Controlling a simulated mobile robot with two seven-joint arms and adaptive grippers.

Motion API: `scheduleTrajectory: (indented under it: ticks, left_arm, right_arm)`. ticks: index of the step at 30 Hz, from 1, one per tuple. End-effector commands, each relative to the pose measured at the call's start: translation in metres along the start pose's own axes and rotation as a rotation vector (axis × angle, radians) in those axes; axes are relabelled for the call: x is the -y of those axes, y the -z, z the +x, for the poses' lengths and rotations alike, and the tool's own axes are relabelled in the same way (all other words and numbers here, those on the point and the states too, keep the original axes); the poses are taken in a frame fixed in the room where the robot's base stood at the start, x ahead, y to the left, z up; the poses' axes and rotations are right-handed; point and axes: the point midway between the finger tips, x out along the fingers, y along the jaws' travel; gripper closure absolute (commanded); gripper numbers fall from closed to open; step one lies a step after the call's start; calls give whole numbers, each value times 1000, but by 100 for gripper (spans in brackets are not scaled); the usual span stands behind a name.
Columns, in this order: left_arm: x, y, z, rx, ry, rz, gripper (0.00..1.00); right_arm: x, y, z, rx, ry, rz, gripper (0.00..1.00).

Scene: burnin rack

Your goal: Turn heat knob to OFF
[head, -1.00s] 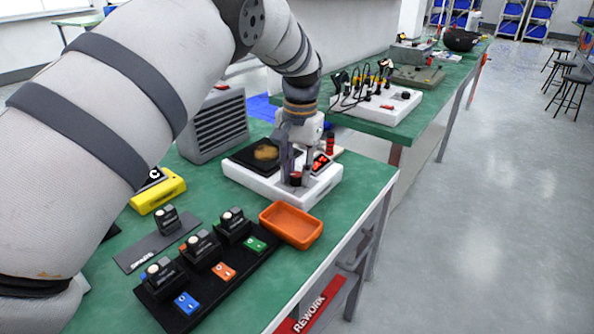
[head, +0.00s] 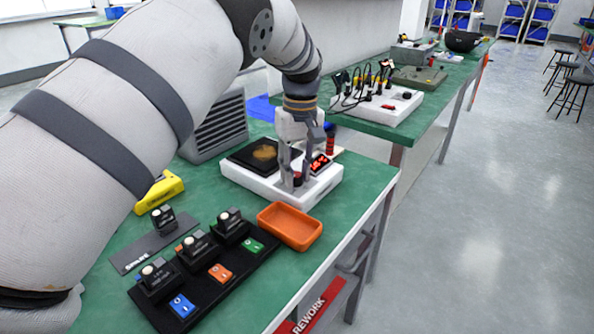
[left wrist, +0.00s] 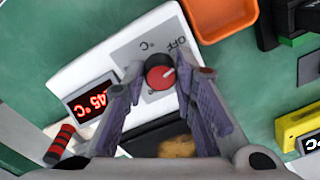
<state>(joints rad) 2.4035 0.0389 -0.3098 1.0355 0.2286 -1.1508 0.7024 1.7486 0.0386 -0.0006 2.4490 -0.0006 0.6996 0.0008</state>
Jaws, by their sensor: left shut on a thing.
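The heat knob (left wrist: 160,75) is red with a black base and sits on the white hot plate unit (left wrist: 85,72). In the left wrist view its pale pointer line aims right, below the printed OFF label (left wrist: 177,43). My left gripper (left wrist: 160,72) has its fingers on both sides of the knob and is shut on it. In the head view the left gripper (head: 297,180) reaches down to the front of the hot plate unit (head: 262,184), and its fingers partly hide the knob. The red display (left wrist: 91,102) seems to read 45 °C. My right gripper is not in view.
An orange tray (head: 291,243) stands close in front of the unit. A black strip (head: 213,290) with several small devices lies nearer. A yellow meter (head: 160,192) and a grey vented box (head: 218,122) are at the left. A red-and-black handle (head: 330,142) stands behind the gripper.

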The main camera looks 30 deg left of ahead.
Motion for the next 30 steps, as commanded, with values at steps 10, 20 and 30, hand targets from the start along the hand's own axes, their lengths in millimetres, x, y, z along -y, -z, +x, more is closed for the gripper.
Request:
scheduleTrajectory:
  ticks: [10, 20, 30]
  left_arm:
    - [0, -1, 3, 15, 5, -215, 100]
    - [0, -1, 2, 20, 4, -300, 100]
    - [0, -1, 2, 20, 4, -309, 100]
  right_arm:
    - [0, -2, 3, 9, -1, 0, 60]
    - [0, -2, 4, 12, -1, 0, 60]
    - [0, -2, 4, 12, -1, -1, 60]
